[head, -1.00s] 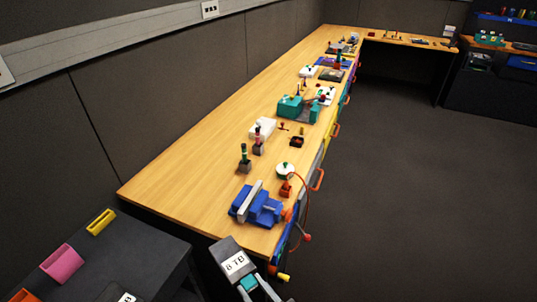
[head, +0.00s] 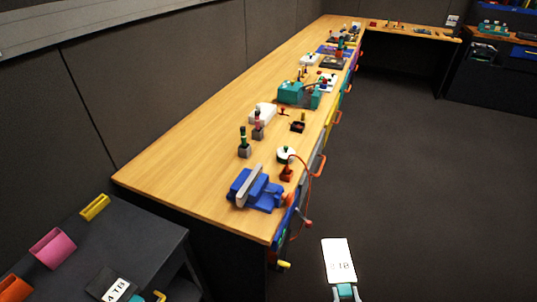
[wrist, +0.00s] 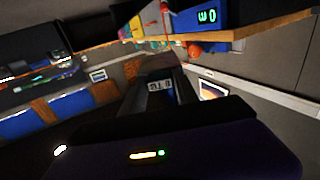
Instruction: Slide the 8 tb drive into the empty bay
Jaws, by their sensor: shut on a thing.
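My gripper (head: 345,291) is at the bottom of the head view, right of centre, shut on the 8 TB drive (head: 339,258). The drive is a flat block with a white label, held out over the floor to the right of the bench's near end. In the wrist view a small part of the drive's label (wrist: 160,86) shows, upside down, beyond a large dark body with small lights. A dark drive labelled 4 TB (head: 112,286) is at the lower left of the head view. I cannot make out the empty bay in either view.
A long wooden bench (head: 180,180) runs away along the left wall, carrying a blue vise (head: 255,190) and several devices. A dark cabinet (head: 150,240) with a pink holder (head: 52,248) and a yellow holder (head: 95,207) stands at the lower left. The floor at right is clear.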

